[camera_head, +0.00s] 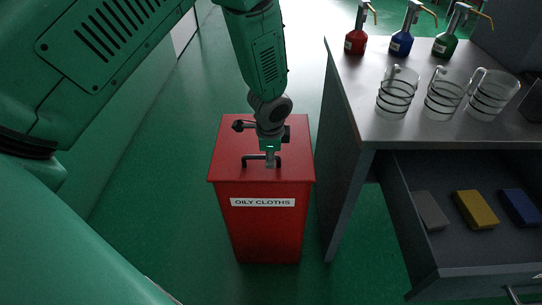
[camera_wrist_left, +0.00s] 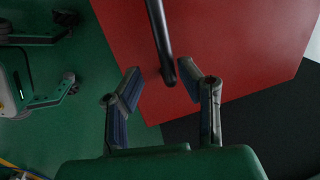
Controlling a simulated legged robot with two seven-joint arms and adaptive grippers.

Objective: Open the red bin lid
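The red bin, labelled "OILY CLOTHS" (camera_head: 262,202), stands on the green floor at the centre of the head view. Its flat red lid (camera_head: 228,140) lies closed on top, and shows as a red surface in the left wrist view (camera_wrist_left: 240,40). A dark bar handle (camera_head: 250,159) is on the lid near its front edge. My left gripper (camera_head: 270,160) is down at the handle. In the left wrist view its two fingers (camera_wrist_left: 160,85) are apart, with the end of the handle (camera_wrist_left: 163,45) between their tips. Contact is not clear. My right gripper is out of view.
A grey workbench (camera_head: 350,110) stands close at the bin's right, holding glass mugs (camera_head: 397,95) and pump bottles (camera_head: 403,42). Its open drawer (camera_head: 440,250) holds grey, yellow and blue blocks (camera_head: 476,209). The green floor left of the bin (camera_head: 160,180) is clear.

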